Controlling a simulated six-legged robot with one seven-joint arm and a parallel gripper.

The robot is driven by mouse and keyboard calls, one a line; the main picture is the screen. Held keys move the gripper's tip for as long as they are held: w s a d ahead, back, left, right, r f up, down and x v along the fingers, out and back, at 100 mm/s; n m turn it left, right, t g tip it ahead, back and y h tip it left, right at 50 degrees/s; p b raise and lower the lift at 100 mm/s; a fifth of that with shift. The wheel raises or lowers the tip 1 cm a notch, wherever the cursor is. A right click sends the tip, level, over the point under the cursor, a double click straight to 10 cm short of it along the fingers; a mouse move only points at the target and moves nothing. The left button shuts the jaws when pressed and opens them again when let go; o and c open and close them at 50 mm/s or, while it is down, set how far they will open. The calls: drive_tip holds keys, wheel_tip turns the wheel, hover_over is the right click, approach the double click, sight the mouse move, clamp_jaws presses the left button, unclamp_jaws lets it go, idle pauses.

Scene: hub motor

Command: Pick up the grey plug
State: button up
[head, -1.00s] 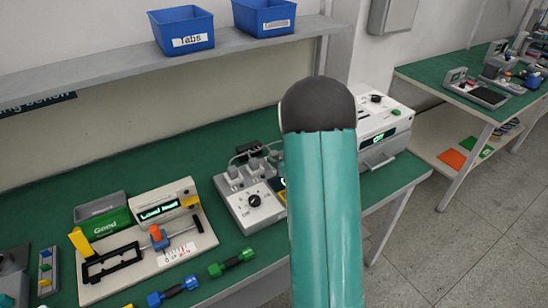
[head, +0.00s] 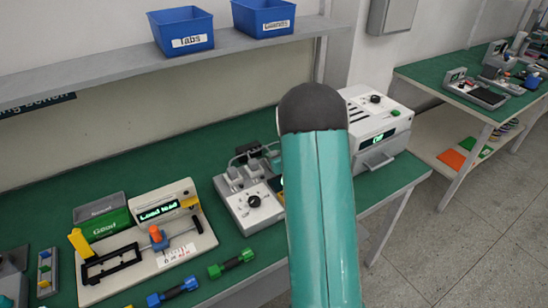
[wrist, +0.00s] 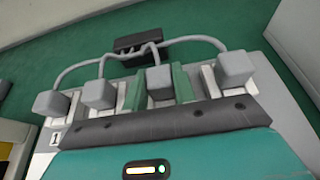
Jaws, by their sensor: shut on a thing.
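Several light grey plugs with grey cables stand in a row on a grey unit (head: 243,207), seen left of my arm in the head view. In the wrist view my gripper (wrist: 158,88) has its two green fingers on either side of one grey plug (wrist: 159,80), third from the left, and is shut on it. Other grey plugs stand to its left (wrist: 98,94) and right (wrist: 235,68). The held plug sits over its white slot; whether it is clear of the slot I cannot tell. My arm hides the gripper in the head view.
The cables run to a dark block (wrist: 138,44) behind the row. A white machine (head: 378,125) stands close on the right. A slider device (head: 150,245) and a green bin (head: 103,220) are at the left. Blue bins (head: 182,30) sit on the shelf above.

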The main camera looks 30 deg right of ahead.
drive_tip(key=shift+r, duration=0.1)
drive_tip(key=shift+r, duration=0.6)
drive_tip(key=s+a+r, duration=0.7)
drive_tip(key=s+r, duration=0.4)
drive_tip(key=s, duration=0.1)
drive_tip(key=shift+r, duration=0.3)
drive_tip(key=shift+s+d, duration=0.1)
drive_tip(key=shift+d, duration=0.05)
